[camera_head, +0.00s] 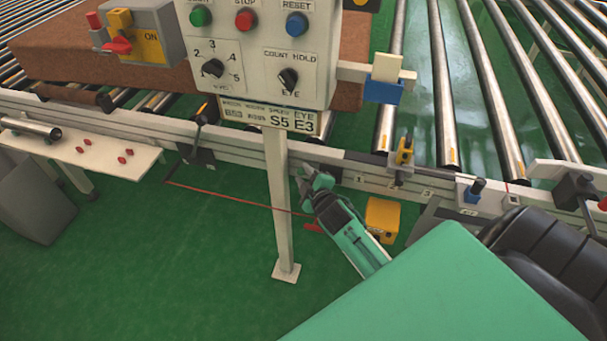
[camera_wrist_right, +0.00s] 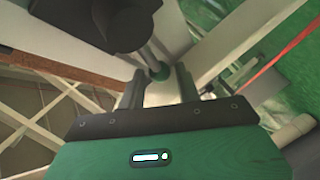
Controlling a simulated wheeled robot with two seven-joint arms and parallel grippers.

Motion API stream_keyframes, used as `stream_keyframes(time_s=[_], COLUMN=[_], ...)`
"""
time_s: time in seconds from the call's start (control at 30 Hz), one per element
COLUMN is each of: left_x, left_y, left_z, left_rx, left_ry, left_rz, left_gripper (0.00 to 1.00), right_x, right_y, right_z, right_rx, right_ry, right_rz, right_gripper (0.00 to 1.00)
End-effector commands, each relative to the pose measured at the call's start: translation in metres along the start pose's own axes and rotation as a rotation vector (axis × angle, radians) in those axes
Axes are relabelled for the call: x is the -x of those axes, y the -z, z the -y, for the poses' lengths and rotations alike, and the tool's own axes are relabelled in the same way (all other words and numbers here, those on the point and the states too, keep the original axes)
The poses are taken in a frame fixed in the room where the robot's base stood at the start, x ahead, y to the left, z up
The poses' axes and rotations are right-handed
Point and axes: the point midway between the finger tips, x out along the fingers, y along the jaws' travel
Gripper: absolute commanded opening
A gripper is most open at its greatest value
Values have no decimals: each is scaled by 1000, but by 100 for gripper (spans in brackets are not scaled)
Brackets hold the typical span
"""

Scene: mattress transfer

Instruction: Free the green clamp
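In the head view my right gripper (camera_head: 303,184) is low at the conveyor's front rail, just right of the panel post. The clamp cannot be made out apart from the gripper there. My left gripper is not in view.
The control panel (camera_head: 260,105) stands on a white post (camera_head: 281,205) close left of the gripper. A yellow box (camera_head: 382,218) is on its right. A yellow-topped fitting (camera_head: 404,152) is on the rail (camera_head: 345,165). A brown mattress (camera_head: 100,45) lies on the rollers. Green floor is open at lower left.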

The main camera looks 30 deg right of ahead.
Motion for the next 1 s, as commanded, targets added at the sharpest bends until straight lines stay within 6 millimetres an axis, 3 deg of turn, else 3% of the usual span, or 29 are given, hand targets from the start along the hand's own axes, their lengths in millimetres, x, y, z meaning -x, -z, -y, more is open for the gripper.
stream_keyframes(time_s=[0.43, 0.6, 0.63, 1.0], left_x=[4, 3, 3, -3], left_y=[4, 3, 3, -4], left_z=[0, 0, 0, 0], left_rx=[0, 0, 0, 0], left_ry=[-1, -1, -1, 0], left_rz=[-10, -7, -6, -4], left_gripper=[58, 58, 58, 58], right_x=[-11, -10, -10, -11], right_y=[0, 0, 0, -2], right_z=[0, 0, 0, -1], right_rx=[0, 0, 0, 14], right_ry=[0, 0, 0, 9], right_rz=[0, 1, 1, 10], right_gripper=[34, 2, 0, 0])
